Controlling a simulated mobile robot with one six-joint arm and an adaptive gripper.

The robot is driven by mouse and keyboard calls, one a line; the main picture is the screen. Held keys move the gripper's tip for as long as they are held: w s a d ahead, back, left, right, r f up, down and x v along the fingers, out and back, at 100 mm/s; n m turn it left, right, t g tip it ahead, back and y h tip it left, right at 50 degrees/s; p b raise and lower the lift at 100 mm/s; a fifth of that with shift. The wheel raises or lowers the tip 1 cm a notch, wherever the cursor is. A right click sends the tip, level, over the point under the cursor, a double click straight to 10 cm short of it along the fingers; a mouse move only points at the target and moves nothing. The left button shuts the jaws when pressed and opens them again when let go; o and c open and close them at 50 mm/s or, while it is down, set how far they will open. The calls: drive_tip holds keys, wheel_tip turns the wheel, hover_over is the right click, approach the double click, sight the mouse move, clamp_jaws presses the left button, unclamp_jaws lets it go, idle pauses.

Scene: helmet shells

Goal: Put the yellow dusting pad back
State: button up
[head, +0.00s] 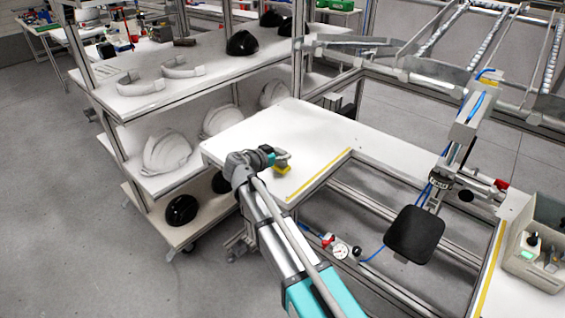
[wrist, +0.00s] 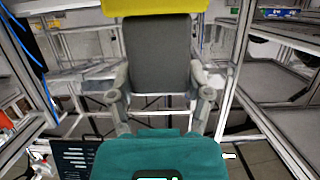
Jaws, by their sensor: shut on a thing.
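The yellow dusting pad (head: 283,169) is at my gripper (head: 285,158) in the head view, over the white worktop. My gripper is shut on it. Whether the pad touches the worktop or hangs just above it I cannot tell. In the wrist view the yellow pad (wrist: 155,8) shows as a band along the top edge, cut off by the frame.
The white worktop (head: 240,140) is clear around the pad, with a yellow strip (head: 320,178) along its edge. A shelf rack (head: 150,95) with helmet shells (head: 168,152) stands left. A black pad on a fixture (head: 415,234) and a grey bin (head: 545,215) are right.

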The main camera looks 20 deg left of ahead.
drive_tip(key=shift+f+b, duration=0.5)
drive_tip(key=shift+f, duration=0.35)
drive_tip(key=shift+f, duration=0.15)
drive_tip(key=o, duration=1.3)
drive_tip(key=shift+c, duration=0.2)
drive_tip(key=shift+r, duration=0.3)
drive_tip(key=p+v, duration=0.3)
drive_tip(key=v, duration=0.9)
drive_tip(key=shift+p, duration=0.3)
drive_tip(key=shift+w+f, duration=0.1)
